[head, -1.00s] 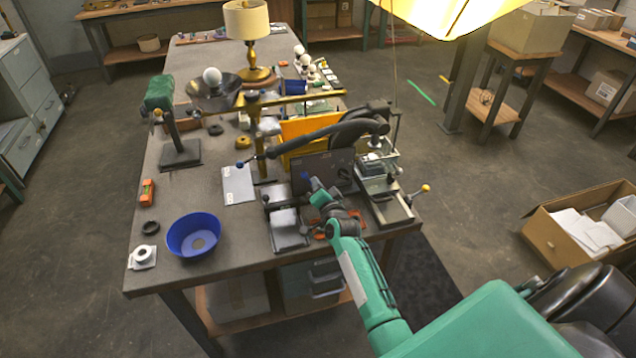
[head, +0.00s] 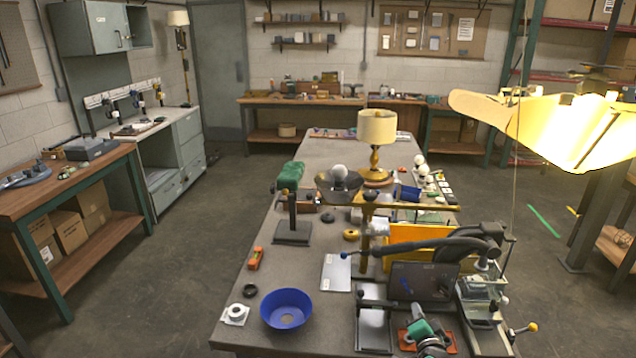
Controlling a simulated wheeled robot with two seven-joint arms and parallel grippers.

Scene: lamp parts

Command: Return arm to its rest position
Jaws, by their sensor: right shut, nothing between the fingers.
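My right arm comes in at the bottom edge of the head view, with a teal link showing. My right gripper (head: 414,311) is at its far end, small and shut, with nothing seen in it. It is just in front of a dark upright panel (head: 436,284) on the workbench (head: 285,265). I cannot tell whether it touches anything. An orange-red mat or tray (head: 448,343) shows beside the arm. A grey tray-like fixture (head: 373,330) is to its left. My left gripper is out of view.
A dark curved arm fixture (head: 420,245) and a yellow panel (head: 400,236) stand behind the gripper. A blue bowl (head: 286,309) is at the front left. A brass lamp (head: 376,130) stands farther back. A bright lampshade (head: 570,125) hangs at upper right.

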